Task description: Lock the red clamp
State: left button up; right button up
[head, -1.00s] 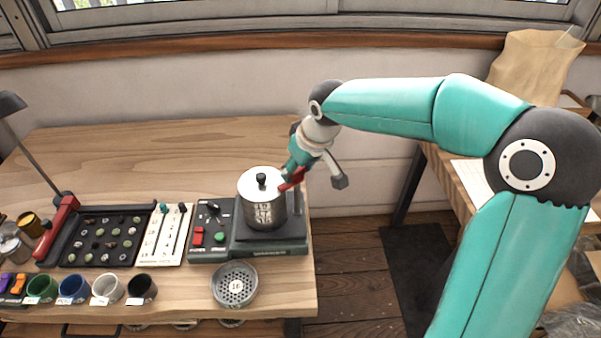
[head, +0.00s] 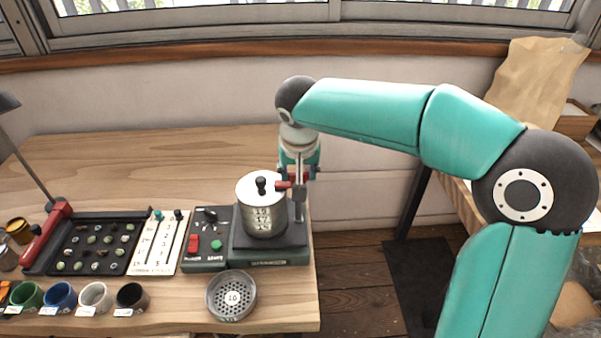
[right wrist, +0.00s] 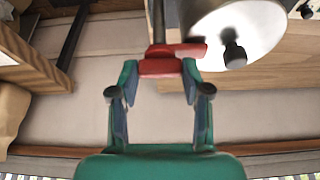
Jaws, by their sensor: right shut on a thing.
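The red clamp (head: 283,185) is on a vertical metal post at the right side of the roaster base. Its short arm points left to the edge of the lidded metal pot (head: 265,219), which carries numbers. My right gripper (head: 301,176) points down over the post and is shut on the clamp. In the right wrist view, the red clamp (right wrist: 160,68) lies between the two fingertips, its tip reaching beside the pot lid (right wrist: 258,35) and its black knob. I cannot tell whether the tip touches the lid. My left gripper is out of view.
A control box (head: 206,254) with red and green buttons adjoins the roaster base (head: 270,257). A perforated round dish (head: 231,296) sits in front. A bean tray (head: 90,260) and several coloured cups are further left. The bench's right edge is close to the post.

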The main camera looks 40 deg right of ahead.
jog(key=shift+s+f, duration=0.1)
jog(key=o, duration=1.2)
jog(key=shift+c, duration=0.2)
jog(key=shift+a+r, duration=0.1)
jog(key=shift+r, duration=0.55)
jog(key=v, duration=1)
jog(key=shift+s+r, duration=0.2)
jog(key=shift+r, duration=0.1)
jog(key=shift+a, duration=0.1)
